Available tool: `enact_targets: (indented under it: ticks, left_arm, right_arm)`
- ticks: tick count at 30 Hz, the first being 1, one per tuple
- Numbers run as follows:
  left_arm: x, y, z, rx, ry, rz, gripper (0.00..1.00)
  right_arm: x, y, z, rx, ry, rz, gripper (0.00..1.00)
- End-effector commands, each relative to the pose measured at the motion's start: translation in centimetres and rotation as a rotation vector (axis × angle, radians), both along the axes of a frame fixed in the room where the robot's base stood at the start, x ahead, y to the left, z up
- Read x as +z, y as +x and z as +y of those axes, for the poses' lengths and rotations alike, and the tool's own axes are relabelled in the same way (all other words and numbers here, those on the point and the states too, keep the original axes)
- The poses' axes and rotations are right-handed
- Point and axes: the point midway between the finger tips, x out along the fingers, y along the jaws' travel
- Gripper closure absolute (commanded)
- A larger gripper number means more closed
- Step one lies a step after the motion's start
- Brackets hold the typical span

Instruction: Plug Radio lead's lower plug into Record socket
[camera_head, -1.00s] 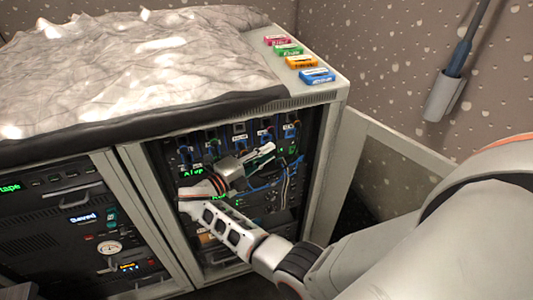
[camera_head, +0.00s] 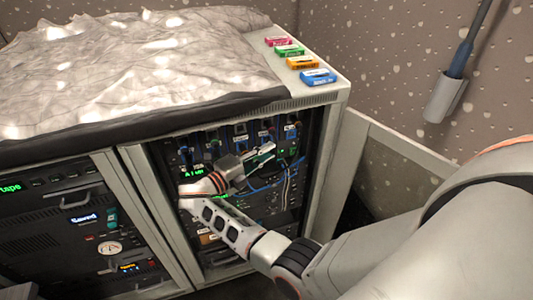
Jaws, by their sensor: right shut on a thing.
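The patch panel (camera_head: 222,137) sits inside the right bay of the rack, with a row of small labelled sockets, plugs and leads along its top. The labels are too small to read, so I cannot tell which is the Record socket. Blue leads (camera_head: 287,167) loop at the panel's right side. My right gripper (camera_head: 268,153) is in front of the panel, its fingers pointing right. It is shut on a small plug, mostly hidden by the fingers; which lead it belongs to is unclear. My left gripper is not in view.
A crumpled pale cover (camera_head: 130,65) lies over the rack top. Pink, green, orange and blue cassettes (camera_head: 318,76) lie at its right edge. The left bay (camera_head: 75,240) holds equipment with a dial. A frame post (camera_head: 320,165) stands close right of the panel. A grey holder (camera_head: 443,98) hangs on the wall.

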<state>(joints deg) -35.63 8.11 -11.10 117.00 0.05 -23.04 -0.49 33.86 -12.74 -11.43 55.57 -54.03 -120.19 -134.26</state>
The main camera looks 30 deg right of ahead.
Motion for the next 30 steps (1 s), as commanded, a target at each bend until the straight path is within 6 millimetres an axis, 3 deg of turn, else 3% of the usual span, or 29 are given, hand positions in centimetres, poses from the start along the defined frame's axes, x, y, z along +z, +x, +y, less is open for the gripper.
enact_targets:
  ticks: [30]
  left_arm:
    - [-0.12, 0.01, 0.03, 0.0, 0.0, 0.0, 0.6]
  right_arm:
    - [-0.02, 0.89, -0.19, 0.0, 0.0, 0.0, 1.0]
